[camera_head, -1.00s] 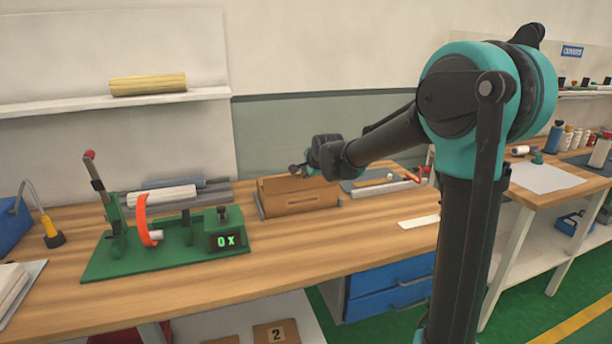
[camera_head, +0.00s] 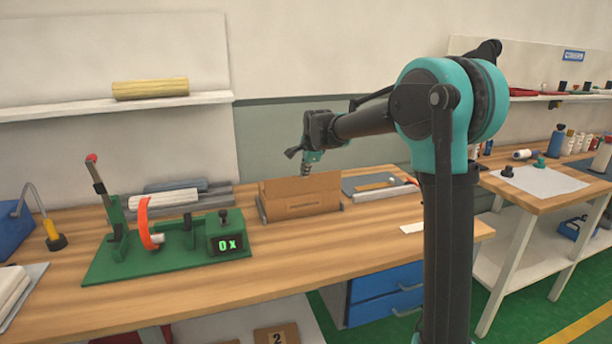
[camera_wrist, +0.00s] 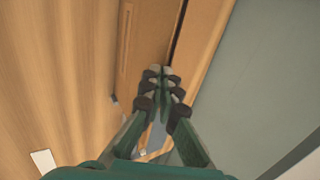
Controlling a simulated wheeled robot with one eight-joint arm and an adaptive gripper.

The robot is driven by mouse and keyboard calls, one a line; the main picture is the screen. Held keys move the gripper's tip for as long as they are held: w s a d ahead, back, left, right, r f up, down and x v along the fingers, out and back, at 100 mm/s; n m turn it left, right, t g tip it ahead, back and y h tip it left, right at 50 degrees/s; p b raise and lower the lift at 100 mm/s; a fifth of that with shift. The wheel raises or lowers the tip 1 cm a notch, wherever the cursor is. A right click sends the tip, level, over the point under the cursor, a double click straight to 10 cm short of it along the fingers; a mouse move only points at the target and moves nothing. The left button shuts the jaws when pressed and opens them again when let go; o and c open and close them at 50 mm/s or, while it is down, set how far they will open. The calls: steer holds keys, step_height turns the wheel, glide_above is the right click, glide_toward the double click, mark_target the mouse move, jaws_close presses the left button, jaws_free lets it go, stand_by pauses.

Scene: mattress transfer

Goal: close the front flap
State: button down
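The brown cardboard box (camera_head: 300,206) stands in a low holder on the workbench. A broad panel stands up along its back, and a lower ridge runs along its front; I cannot tell for sure how each flap lies. My gripper (camera_head: 306,172) points down over the back part of the box, its tips close to the upright panel. In the wrist view the fingers (camera_wrist: 160,75) come together with nothing between them. Below them the box (camera_wrist: 145,35) shows a dark narrow gap beside a brown strip. Contact with the box cannot be told.
A green fixture (camera_head: 165,255) with a red-tipped lever and a display reading 0 stands left of the box. A grey tray (camera_head: 375,186) lies just right of it. A wall rises behind the bench (camera_head: 350,235); the bench front is mostly clear.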

steer(key=shift+w+a+f+g+h, duration=0.35)
steer(key=shift+w+a+f+g, duration=0.4)
steer(key=shift+w, duration=0.75)
steer(key=shift+w+a+f+g+h, duration=0.4)
steer(key=shift+w+f+g, duration=0.45)
steer(key=shift+w, duration=0.7)
steer(key=shift+w+a+f+g+h, duration=0.25)
steer(key=shift+w+a+f+g, duration=0.5)
steer(key=shift+w, duration=0.75)
steer(key=shift+w+f, duration=0.2)
steer(key=shift+f, duration=0.2)
steer(key=shift+s, duration=0.15)
